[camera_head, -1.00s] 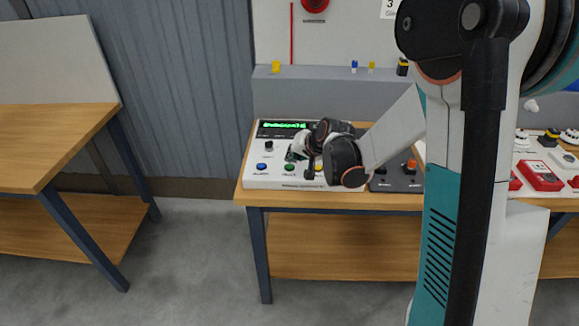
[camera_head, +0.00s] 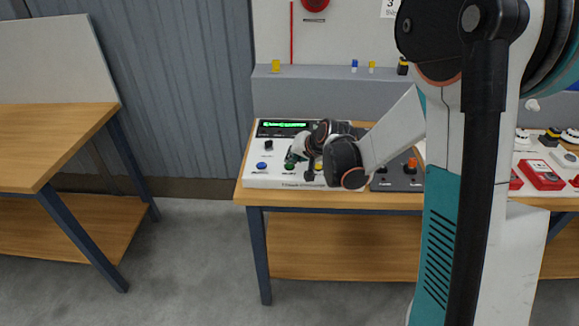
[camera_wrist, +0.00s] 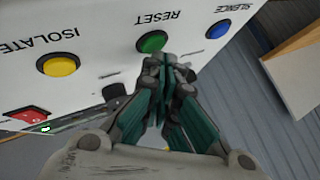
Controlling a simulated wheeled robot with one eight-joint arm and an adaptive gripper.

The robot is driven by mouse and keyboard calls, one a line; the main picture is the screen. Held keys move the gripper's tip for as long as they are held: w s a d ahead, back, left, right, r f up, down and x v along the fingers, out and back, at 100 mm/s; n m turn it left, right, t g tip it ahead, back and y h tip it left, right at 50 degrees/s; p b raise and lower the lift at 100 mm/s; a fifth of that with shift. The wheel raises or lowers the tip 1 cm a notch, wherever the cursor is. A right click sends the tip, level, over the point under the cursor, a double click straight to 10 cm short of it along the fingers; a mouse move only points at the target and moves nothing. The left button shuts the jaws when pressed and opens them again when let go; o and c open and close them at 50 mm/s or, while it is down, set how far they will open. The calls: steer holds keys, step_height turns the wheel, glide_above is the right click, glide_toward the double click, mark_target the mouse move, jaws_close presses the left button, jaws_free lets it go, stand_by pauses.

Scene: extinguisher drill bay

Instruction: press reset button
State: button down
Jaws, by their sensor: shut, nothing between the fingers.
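The green reset button (camera_wrist: 152,41) is on the white control panel (camera_wrist: 100,30), under the upside-down label RESET in the wrist view. My gripper (camera_wrist: 166,62) is shut and empty, its fingertips right at the edge of the green button; I cannot tell whether they touch it. In the head view my gripper (camera_head: 292,159) is low over the panel (camera_head: 252,178), just above the green button (camera_head: 289,168).
The blue SILENCE button (camera_wrist: 218,29) and yellow ISOLATE button (camera_wrist: 58,64) flank the green one. A red control (camera_wrist: 25,115) is at the panel's edge. A dark box with an orange knob (camera_head: 411,164) stands to the right on the bench.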

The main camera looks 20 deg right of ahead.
steer(key=shift+f+b, duration=0.4)
steer(key=shift+f, duration=0.05)
stand_by(0.6)
steer(key=shift+r, duration=0.15)
steer(key=shift+r+p, duration=0.55)
steer(key=shift+r, duration=0.2)
steer(key=shift+r+p, duration=1.65)
steer(key=shift+r, duration=0.8)
